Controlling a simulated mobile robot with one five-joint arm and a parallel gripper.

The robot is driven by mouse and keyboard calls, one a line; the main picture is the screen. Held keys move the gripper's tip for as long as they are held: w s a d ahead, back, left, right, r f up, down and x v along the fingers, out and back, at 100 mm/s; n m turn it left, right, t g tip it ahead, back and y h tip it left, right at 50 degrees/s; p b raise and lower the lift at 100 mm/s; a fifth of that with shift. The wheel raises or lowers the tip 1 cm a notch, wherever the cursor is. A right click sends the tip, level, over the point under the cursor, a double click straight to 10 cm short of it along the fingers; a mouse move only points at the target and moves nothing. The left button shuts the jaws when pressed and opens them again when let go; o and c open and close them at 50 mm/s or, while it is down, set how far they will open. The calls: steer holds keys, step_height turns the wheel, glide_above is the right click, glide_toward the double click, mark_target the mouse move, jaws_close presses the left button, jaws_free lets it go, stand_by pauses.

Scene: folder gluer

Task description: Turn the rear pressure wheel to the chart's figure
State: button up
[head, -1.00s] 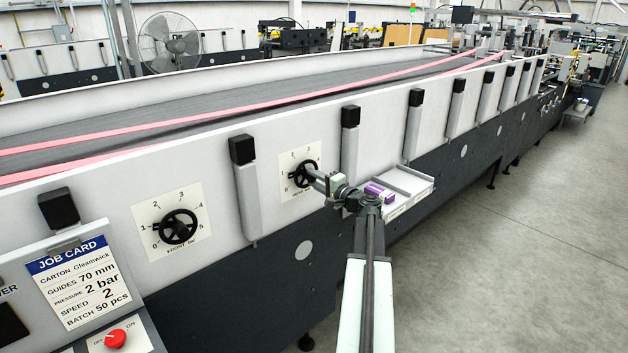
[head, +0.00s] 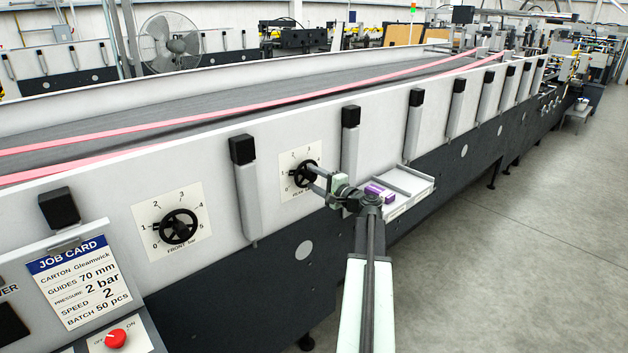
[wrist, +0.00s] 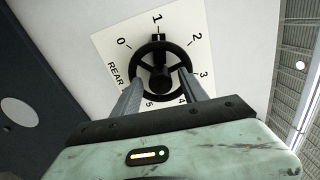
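The rear pressure wheel (head: 304,174) is a black spoked handwheel on a white dial plate on the machine's side. In the wrist view the wheel (wrist: 158,70) has its black pointer close to the 1. The plate's figures run round it, with 0 to 5 visible. My gripper (wrist: 160,80) is at the wheel, its two fingers apart and overlapping opposite sides of the rim. I cannot tell whether they press on it. The job card (head: 76,280) reads pressure 2 bar. The front wheel (head: 178,227) sits on its own dial at left.
A shelf (head: 415,183) with purple cartons (head: 379,193) juts out just right of my gripper. Black-capped guide posts (head: 246,185) stand along the side panel, one between the two dials. A red knob (head: 115,338) is at lower left. The floor at right is clear.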

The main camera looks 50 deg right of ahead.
steer(key=s, duration=0.7)
steer(key=shift+s+a, duration=0.3)
steer(key=shift+s, duration=0.1)
stand_by(0.3)
